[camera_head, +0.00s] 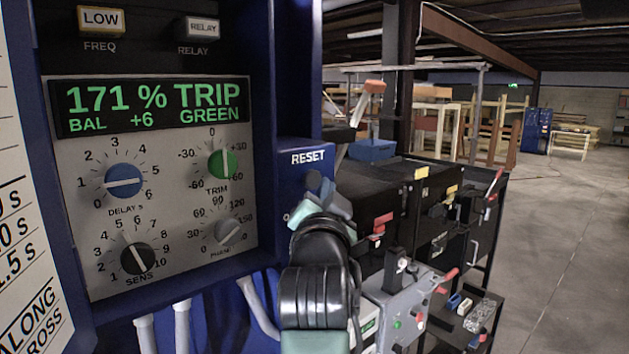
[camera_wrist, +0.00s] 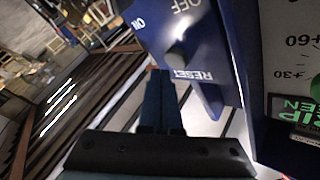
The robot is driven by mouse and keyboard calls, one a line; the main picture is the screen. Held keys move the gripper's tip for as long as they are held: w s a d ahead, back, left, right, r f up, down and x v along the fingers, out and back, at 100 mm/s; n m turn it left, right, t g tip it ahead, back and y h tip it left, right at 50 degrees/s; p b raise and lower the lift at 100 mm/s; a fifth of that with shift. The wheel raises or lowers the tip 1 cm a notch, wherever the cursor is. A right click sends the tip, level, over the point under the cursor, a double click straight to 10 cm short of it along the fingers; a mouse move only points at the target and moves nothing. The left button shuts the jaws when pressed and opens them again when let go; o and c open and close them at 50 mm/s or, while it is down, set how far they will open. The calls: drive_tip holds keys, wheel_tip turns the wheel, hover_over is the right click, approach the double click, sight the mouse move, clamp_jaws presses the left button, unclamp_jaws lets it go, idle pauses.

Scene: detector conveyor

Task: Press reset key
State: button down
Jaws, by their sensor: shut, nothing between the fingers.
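The blue side panel (camera_head: 290,180) of the detector cabinet carries a white RESET label. In the wrist view the panel (camera_wrist: 205,45) shows RESET, OFF and ON lettering around a small dark key or knob (camera_wrist: 177,56). My gripper (camera_head: 322,188) is shut and empty, raised in front of the panel just below the RESET label. In the wrist view my fingertips (camera_wrist: 160,73) lie together, just beside the RESET label and close to the knob. I cannot tell whether they touch it. In the head view my gripper hides most of the knob area.
The cabinet's display (camera_head: 155,107) reads 171 % TRIP, BAL +6, GREEN. Below it are a blue dial (camera_head: 124,181), a green dial (camera_head: 222,164) and other dials. A black rack (camera_head: 390,190) with red handles and a grey control box (camera_head: 405,310) stand close right. Open floor lies far right.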

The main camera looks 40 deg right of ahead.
drive_tip(key=shift+w, duration=0.15)
drive_tip(key=shift+w, duration=0.25)
drive_tip(key=shift+w, duration=0.5)
idle(0.8)
drive_tip(key=shift+s, duration=0.15)
idle(0.3)
drive_tip(key=shift+s, duration=0.75)
drive_tip(key=shift+s+d, duration=0.15)
drive_tip(key=shift+s, duration=1.1)
drive_tip(key=shift+s+d, duration=0.1)
drive_tip(key=shift+s, duration=1.15)
